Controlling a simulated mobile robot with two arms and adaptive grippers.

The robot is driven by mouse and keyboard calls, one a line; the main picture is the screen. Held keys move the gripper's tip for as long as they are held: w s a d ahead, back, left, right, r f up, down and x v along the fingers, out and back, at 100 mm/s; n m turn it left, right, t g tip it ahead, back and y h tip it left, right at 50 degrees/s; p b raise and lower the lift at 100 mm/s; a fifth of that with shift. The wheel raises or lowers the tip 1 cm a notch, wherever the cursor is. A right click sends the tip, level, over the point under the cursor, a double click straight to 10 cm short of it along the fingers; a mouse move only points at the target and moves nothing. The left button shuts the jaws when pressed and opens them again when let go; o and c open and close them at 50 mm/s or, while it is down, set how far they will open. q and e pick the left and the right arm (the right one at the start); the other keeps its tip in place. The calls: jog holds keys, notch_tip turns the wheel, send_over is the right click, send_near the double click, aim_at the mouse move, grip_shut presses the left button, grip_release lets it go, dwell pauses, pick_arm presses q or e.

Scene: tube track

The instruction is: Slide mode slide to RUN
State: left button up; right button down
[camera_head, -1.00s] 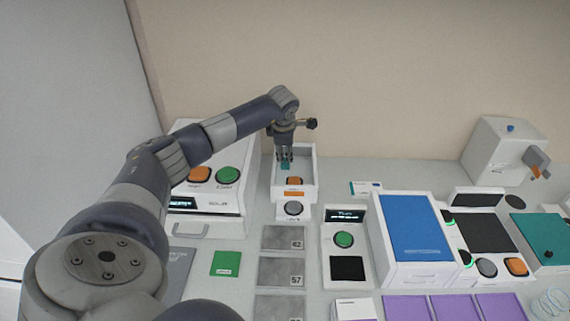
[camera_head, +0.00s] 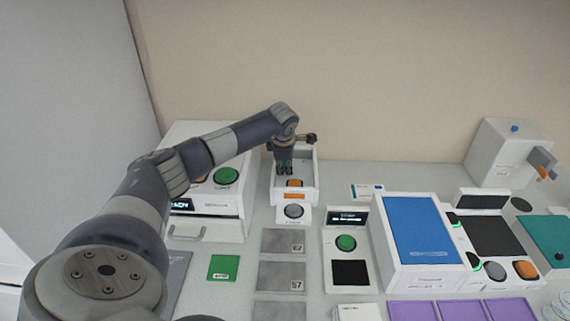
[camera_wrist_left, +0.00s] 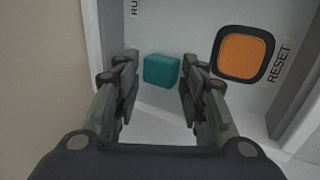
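The mode slide is a small teal block (camera_wrist_left: 161,70) in the left wrist view, on a white panel inside a white box (camera_head: 308,180). My left gripper (camera_wrist_left: 158,92) is open, with one finger on each side of the teal block. Gaps show between the block and both fingers. A cut-off label starting "RU" (camera_wrist_left: 133,8) is at the upper left of the block. In the head view my left gripper (camera_head: 284,169) reaches down into the box, and the block is not clearly visible there. My right gripper is in neither view.
An orange button (camera_wrist_left: 243,55) marked RESET sits right of the block; the box walls rise at both sides. In the head view, a white device with a green button (camera_head: 226,175) stands left of the box. Grey plates (camera_head: 283,241) lie in front.

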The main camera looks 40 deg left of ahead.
pick_arm(q)
jog(key=shift+c, duration=1.4)
jog(key=shift+d, duration=0.1)
jog(key=shift+w+d+r, duration=0.1)
jog(key=shift+w+d, duration=0.45)
jog(key=shift+d, duration=0.15)
jog(key=shift+c, duration=0.6)
jog(key=shift+w+d+r+b, duration=0.15)
jog(key=shift+w+d+b, duration=0.35)
jog(key=shift+w+d, duration=0.6)
jog(key=o, duration=0.7)
jog(key=shift+w+f, duration=0.15)
jog(key=shift+f, duration=0.1)
jog(key=shift+r, duration=0.1)
